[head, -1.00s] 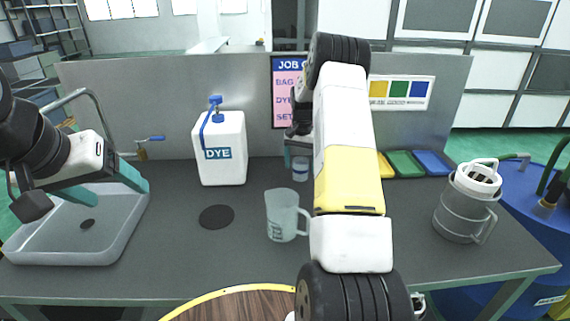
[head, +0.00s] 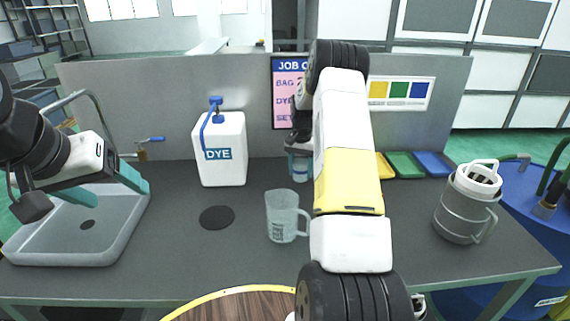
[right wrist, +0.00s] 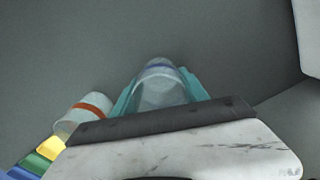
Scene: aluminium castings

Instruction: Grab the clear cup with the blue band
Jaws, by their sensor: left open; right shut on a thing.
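The clear cup with the blue band (right wrist: 160,88) stands between the two teal fingers of my right gripper (right wrist: 160,92), which is shut on it in the right wrist view. In the head view the cup (head: 300,174) shows small at the back of the table, with my right gripper (head: 300,163) down around it and my right arm beside it. A second clear cup with an orange band (right wrist: 82,115) is to the left in the right wrist view; my arm hides it in the head view. My left gripper (head: 108,188) is open and empty over the grey basin.
A clear measuring jug (head: 282,217) stands mid-table. A white dye container (head: 220,150) is at the back left, the grey basin (head: 125,235) at far left. Green (head: 406,164) and blue (head: 433,163) trays and a grey jug holder (head: 463,212) are at right.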

